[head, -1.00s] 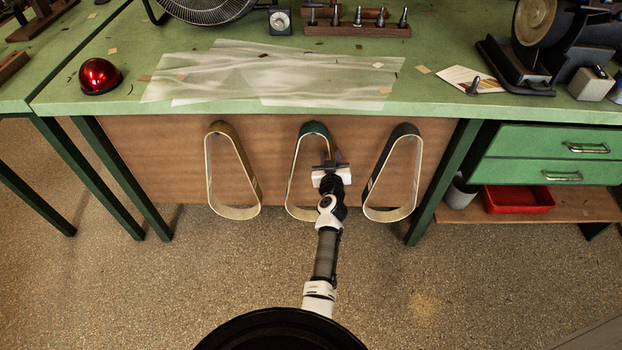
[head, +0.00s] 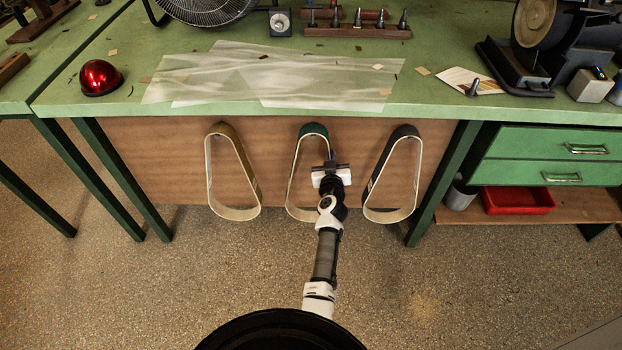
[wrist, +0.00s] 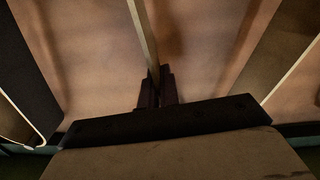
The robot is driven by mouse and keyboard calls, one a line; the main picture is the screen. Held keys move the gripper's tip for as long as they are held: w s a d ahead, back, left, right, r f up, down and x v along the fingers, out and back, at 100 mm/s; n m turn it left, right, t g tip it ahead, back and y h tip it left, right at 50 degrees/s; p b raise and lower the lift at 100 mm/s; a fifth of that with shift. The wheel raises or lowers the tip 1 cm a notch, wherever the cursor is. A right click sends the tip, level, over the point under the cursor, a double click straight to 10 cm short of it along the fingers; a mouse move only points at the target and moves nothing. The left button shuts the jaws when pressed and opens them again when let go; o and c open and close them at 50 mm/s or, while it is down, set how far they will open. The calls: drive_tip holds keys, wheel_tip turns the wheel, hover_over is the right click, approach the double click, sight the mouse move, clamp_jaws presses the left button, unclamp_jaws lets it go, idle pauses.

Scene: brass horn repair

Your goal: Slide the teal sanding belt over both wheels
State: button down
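The teal sanding belt (head: 314,129) hangs in the middle of three belts on the brown panel under the bench. Its outer face is teal at the top and its inside is pale. My gripper (head: 331,160) is at the belt's right-hand strand, about mid-height. In the wrist view, the narrow fingers (wrist: 159,88) are closed around the pale edge of this strand (wrist: 145,32). The belt still hangs in its loop shape. The fingers hide a short part of the strand. I cannot make out the two wheels for the belt.
An olive-brown belt (head: 252,178) hangs to the left and a black belt (head: 373,180) to the right, close to my gripper. The green bench top (head: 440,100) overhangs them. A grinder (head: 540,45) stands on it at right. The floor in front is clear.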

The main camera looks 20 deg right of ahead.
drive_tip(key=shift+r, duration=0.45)
drive_tip(key=v, duration=1)
drive_tip(key=shift+p, duration=0.4)
idle(0.3)
